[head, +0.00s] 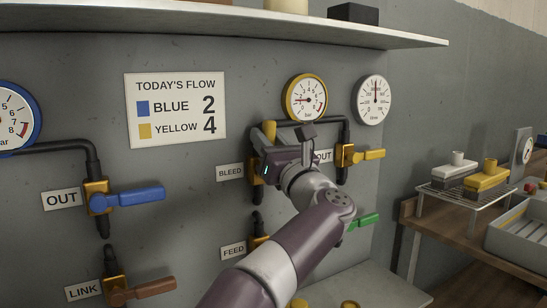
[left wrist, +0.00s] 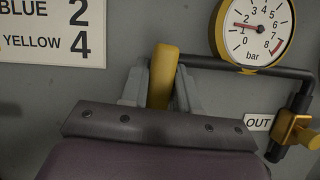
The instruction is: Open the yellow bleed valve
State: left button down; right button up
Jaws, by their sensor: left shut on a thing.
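The yellow bleed valve handle (head: 269,129) points straight up beside the BLEED label (head: 230,172). In the left wrist view the handle (left wrist: 163,72) stands between my two grey fingers. My left gripper (head: 268,146) is shut on this handle, and its body and wrist hide most of the valve below. The yellow-rimmed gauge (head: 305,98) is up and right of the handle. In the left wrist view its needle (left wrist: 243,25) sits near 1 bar. My right gripper is not in view.
A sign (head: 175,110) reads blue 2, yellow 4. The yellow OUT valve (head: 362,155) and a green handle (head: 364,221) are close on the right. A blue OUT handle (head: 140,198) is to the left. A shelf (head: 200,22) runs above. Black pipe passes right of the handle.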

pick_arm(q)
jog(key=shift+a+f+n+y+b, duration=0.15)
jog(key=shift+f+n+y+b, duration=0.25)
jog(key=shift+n, duration=0.3)
jog(key=c, duration=0.9)
grip_release()
jog(key=shift+s+r, duration=0.2)
jog(key=shift+r, duration=0.05)
jog(key=b+v, duration=0.2)
jog(key=v, duration=1)
jog(key=shift+s+d, duration=0.2)
jog(key=shift+s, duration=0.1)
